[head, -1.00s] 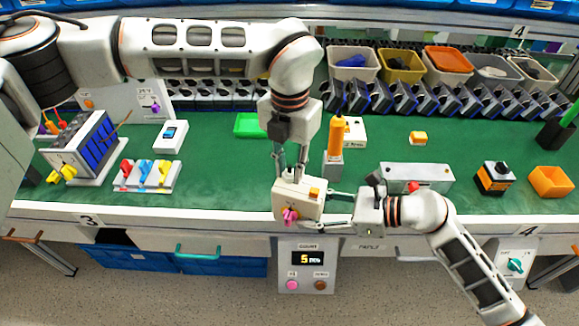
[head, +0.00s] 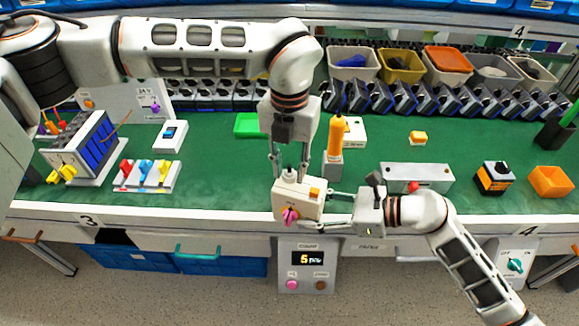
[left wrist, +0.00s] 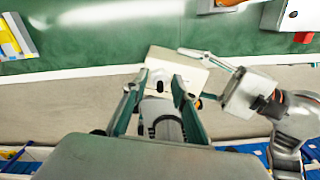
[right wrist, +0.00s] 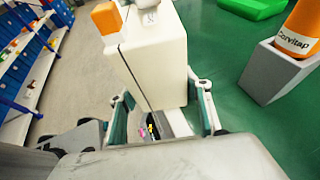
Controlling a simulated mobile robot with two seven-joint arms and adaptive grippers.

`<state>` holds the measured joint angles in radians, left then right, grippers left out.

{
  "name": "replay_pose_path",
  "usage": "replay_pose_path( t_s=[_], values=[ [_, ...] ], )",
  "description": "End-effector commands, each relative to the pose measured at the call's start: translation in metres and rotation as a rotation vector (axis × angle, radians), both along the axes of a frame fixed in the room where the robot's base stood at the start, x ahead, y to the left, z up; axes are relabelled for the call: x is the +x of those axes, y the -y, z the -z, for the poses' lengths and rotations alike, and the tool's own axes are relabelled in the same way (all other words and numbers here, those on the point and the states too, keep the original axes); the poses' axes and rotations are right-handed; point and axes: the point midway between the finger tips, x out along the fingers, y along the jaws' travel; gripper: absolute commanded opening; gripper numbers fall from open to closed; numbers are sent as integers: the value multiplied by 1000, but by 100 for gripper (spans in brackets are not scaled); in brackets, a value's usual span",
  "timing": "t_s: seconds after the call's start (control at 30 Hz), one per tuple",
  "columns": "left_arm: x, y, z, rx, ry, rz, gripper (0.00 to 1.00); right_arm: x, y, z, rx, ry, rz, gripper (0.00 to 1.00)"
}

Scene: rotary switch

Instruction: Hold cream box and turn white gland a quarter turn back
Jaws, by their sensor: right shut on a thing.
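The white gland (head: 289,174) stands up from the box top. My left gripper (head: 289,172) points down over it, open, with one finger on each side.
An orange bottle in a grey holder (head: 332,168) stands just behind the box to the right. A grey box with a red button (head: 418,180) lies further right. A green tray (head: 247,125) is behind. A counter panel (head: 308,262) hangs below the edge.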

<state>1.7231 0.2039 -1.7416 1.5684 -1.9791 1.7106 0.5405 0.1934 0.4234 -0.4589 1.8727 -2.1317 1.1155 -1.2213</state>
Motion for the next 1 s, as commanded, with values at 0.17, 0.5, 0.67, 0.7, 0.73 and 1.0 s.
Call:
replay_pose_path(
  t_s=[0.17, 0.5, 0.67, 0.7, 0.73, 1.0],
  values=[
    [0, 0, 0, 0, -1, 0, 38, -1, 0, 2, -2, -4, -1, 26],
    [1, 0, -12, -2, 2, 2, 38, -1, 0, 2, -2, -4, -1, 26],
    [1, 0, -41, -1, 3, 0, 38, -1, 0, 2, -2, -5, 0, 26],
    [1, 0, -49, -1, 4, 0, 38, -1, 0, 2, -2, -5, 0, 26],
    [1, 0, -56, 0, 3, 1, 38, -1, 0, 2, -2, -5, 0, 26],
    [0, 0, -103, 0, 1, 0, 38, -1, 0, 2, -2, -5, 0, 26]
  ],
)
